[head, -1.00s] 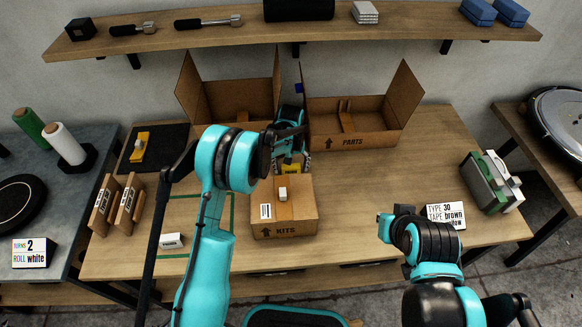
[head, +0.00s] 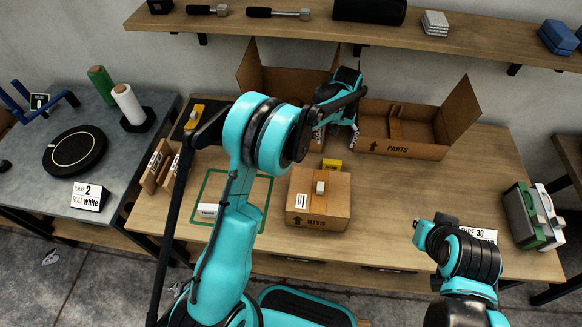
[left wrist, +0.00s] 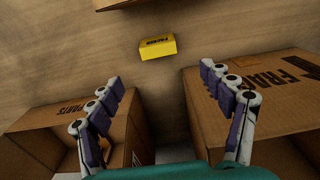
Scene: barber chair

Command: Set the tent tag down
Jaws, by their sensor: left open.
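The tent tag, a small yellow block with dark print (head: 331,165), sits on the wooden table just behind the closed KITS box (head: 300,220). It also shows in the left wrist view, as a yellow tag (left wrist: 158,47) standing alone on the wood. My left gripper (head: 336,136) is open and empty, raised behind the tag between the two open cartons. In the left wrist view its fingers (left wrist: 160,78) are spread wide, with the tag beyond their tips and apart from them. My right arm shows at the lower right, but its gripper does not.
The open PARTS carton (head: 405,150) stands right of my left gripper; another open carton (head: 262,75) stands left. A shelf (head: 290,26) runs above. A green outline (head: 268,190) with a white block lies left of the KITS box.

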